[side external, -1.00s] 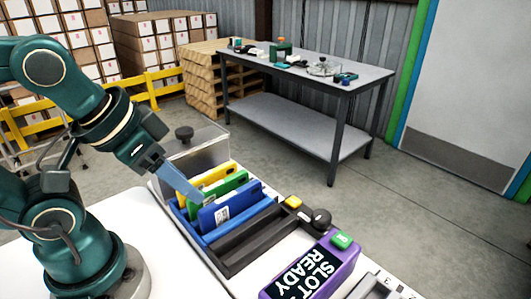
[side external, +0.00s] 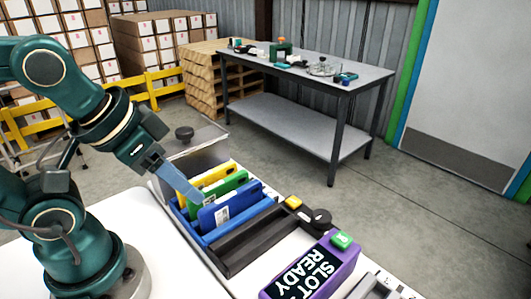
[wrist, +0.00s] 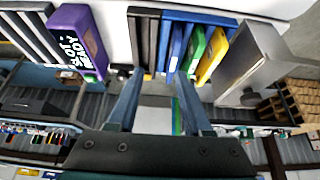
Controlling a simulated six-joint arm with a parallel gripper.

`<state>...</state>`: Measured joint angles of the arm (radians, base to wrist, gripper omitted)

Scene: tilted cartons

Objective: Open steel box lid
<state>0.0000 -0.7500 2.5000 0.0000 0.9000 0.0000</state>
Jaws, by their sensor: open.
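The grey steel box (side external: 203,152) stands at the far end of the row of folders, with a dark round knob (side external: 184,133) on top. In the wrist view the steel box (wrist: 243,58) is to the right, with its knob (wrist: 250,97) at its lower edge. I cannot clearly make out the lid's seam; it appears closed. My gripper (side external: 192,194) is open and empty, by the folders in front of the box and apart from the knob. In the wrist view its two fingers (wrist: 158,82) are spread with nothing between them.
Yellow, green and blue folders (side external: 222,210) stand in a blue rack (side external: 203,238) close to my gripper. A black slotted rack (side external: 245,240), a purple "SLOT READY" unit (side external: 318,265) and a black dial (side external: 318,220) are to the right. A workbench (side external: 310,65) stands behind.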

